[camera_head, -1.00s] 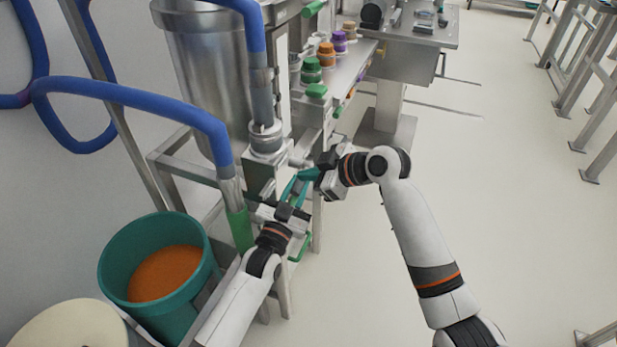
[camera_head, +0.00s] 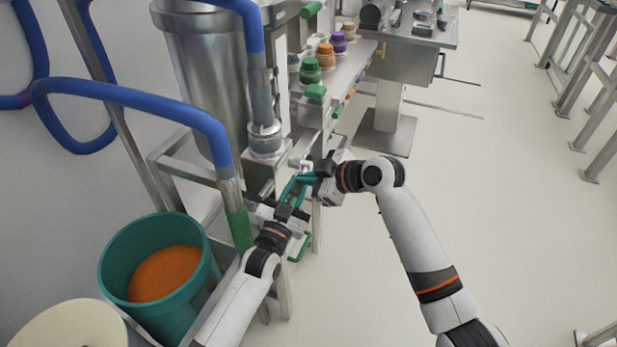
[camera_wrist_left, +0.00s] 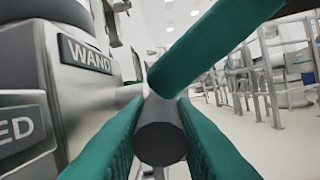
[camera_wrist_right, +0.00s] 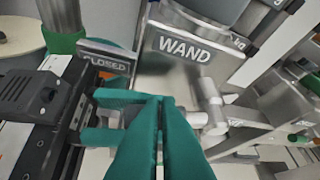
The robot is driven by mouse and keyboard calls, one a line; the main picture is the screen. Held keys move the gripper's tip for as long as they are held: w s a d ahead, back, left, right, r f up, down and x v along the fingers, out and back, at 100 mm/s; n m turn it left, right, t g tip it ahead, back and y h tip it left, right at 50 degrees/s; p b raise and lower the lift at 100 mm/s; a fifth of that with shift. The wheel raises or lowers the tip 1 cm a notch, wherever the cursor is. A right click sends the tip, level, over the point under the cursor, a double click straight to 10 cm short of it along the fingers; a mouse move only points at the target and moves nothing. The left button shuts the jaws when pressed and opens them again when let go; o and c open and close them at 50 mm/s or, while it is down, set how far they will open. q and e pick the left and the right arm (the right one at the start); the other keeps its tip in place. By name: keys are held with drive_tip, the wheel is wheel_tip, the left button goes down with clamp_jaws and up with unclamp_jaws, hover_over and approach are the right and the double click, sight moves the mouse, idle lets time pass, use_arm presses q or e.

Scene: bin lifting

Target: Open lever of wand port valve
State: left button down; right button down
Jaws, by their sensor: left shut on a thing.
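The wand port valve is a grey metal block (camera_wrist_right: 165,75) with a WAND plate (camera_wrist_right: 184,47) and a CLOSED plate (camera_wrist_right: 106,61) in the right wrist view. In the left wrist view, a short grey cylinder (camera_wrist_left: 160,141), seemingly the lever end, sits between my left fingers. My left gripper (camera_head: 293,190) is shut on it in front of the valve. My right gripper (camera_head: 305,178) looks shut, its fingertips close together beside the left fingertips and in front of the valve; I see nothing between them. The right fingers partly hide the lever.
A blue hose (camera_head: 140,92) with a green end (camera_head: 239,229) runs down left of the valve. A teal bin (camera_head: 180,310) with orange contents stands lower left. A shelf with coloured jars (camera_head: 311,70) is behind.

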use_arm(q)
drive_tip(key=c, duration=1.4)
unclamp_jaws()
drive_tip(key=shift+s+d, duration=0.15)
drive_tip(key=shift+o, duration=0.8)
use_arm(e)
drive_tip(key=shift+f, duration=0.6)
